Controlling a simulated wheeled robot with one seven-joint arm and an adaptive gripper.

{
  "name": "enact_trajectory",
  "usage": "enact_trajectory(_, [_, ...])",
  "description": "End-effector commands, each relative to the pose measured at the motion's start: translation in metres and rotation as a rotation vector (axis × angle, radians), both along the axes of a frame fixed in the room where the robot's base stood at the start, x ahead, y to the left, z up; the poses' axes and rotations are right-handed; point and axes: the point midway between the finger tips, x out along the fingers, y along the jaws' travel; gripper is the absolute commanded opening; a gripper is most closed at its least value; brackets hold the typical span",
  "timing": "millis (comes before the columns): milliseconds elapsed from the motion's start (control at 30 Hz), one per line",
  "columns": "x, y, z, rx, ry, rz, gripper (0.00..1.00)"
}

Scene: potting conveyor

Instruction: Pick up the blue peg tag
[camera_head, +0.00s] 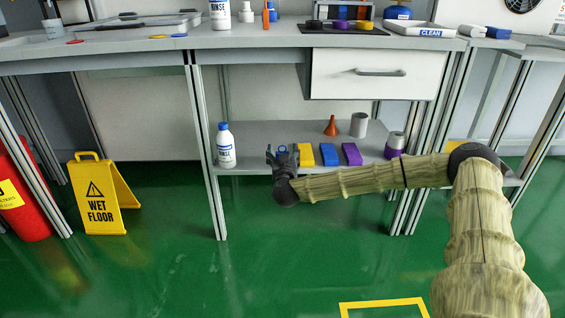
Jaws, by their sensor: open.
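My gripper (283,151) is open at the front of the lower shelf, left of a yellow block (305,155). A small patch of blue shows between or just behind its fingers; I cannot tell whether it is the blue peg tag or part of the gripper. A blue block (329,155) lies on the shelf to the right, between the yellow block and a purple block (351,154). Small flat discs lie on the bench top at the left, a red one (75,42) among them. I cannot surely identify the peg tag.
The lower shelf (252,135) also holds a white bottle (226,146), an orange funnel (331,126) and a grey cup (358,125). A bench leg (205,150) stands left of my gripper. A drawer (372,72) hangs above the shelf. A wet-floor sign (98,195) stands at the left.

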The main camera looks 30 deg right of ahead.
Motion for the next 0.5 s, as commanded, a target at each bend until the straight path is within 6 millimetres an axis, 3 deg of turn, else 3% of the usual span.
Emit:
enact_trajectory(167, [0.0001, 0.0001, 0.0005, 0.0, 0.0, 0.0, 0.7])
enact_trajectory(400, [-0.0001, 0.0, 0.0005, 0.0, 0.0, 0.0, 0.26])
enact_trajectory(500, [-0.0001, 0.0, 0.0006, 0.0, -0.001, 0.0, 0.23])
